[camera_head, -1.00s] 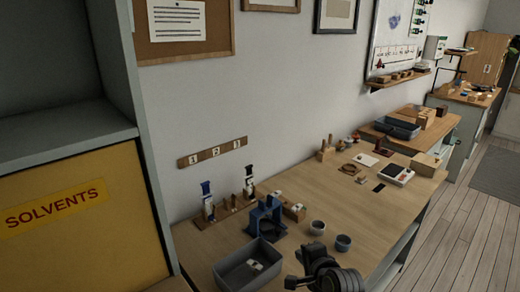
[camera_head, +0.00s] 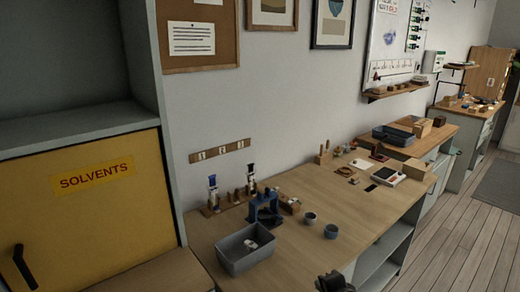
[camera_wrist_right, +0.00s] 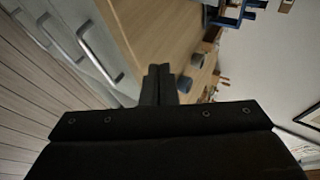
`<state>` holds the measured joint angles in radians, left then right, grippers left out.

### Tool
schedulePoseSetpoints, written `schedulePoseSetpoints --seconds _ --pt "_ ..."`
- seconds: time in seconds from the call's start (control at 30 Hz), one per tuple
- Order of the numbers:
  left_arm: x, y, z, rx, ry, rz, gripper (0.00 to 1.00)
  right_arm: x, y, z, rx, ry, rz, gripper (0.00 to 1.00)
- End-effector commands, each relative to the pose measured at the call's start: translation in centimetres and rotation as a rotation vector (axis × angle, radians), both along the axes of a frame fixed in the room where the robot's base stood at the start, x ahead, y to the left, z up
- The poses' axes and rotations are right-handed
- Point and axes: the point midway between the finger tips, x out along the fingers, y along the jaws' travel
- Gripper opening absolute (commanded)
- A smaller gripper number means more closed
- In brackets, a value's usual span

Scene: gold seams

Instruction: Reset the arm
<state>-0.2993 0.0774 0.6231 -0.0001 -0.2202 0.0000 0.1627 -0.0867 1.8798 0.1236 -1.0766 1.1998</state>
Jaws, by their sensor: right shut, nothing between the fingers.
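My right gripper (camera_head: 335,282) shows at the bottom edge of the head view, in front of the workbench (camera_head: 330,200). In the right wrist view its two dark fingers (camera_wrist_right: 158,84) are together with nothing between them. My left gripper is in neither view.
A yellow SOLVENTS cabinet (camera_head: 100,220) stands at left. Wooden floor (camera_head: 440,250) lies open at right.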

Motion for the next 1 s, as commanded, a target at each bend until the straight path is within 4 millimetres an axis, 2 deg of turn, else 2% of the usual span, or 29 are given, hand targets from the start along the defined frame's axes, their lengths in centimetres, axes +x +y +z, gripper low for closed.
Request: schedulePoseSetpoints --seconds 0.27,0.37,0.47,0.53,0.6,0.7,1.0 --pt "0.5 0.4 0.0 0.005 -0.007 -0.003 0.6 -5.7 -3.7 -3.4 -0.231 0.077 0.091 0.0" --pt "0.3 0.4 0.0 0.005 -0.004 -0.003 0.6 -8.7 -5.4 -4.6 -0.341 0.121 0.146 0.0" --pt "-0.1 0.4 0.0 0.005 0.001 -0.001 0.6 -12.8 -7.3 -6.0 -0.475 0.183 0.228 0.0" --pt "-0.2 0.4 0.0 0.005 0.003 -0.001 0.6 -16.4 -8.9 -6.8 -0.587 0.236 0.307 0.0" --pt "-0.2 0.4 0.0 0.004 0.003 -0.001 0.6 -19.8 -10.2 -7.3 -0.688 0.291 0.393 0.0" --pt "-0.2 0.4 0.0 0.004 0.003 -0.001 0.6 -23.8 -11.6 -7.6 -0.797 0.355 0.505 0.0" --pt "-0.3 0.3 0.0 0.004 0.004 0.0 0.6 -32.6 -14.0 -7.0 -1.0 0.495 0.785 0.0"
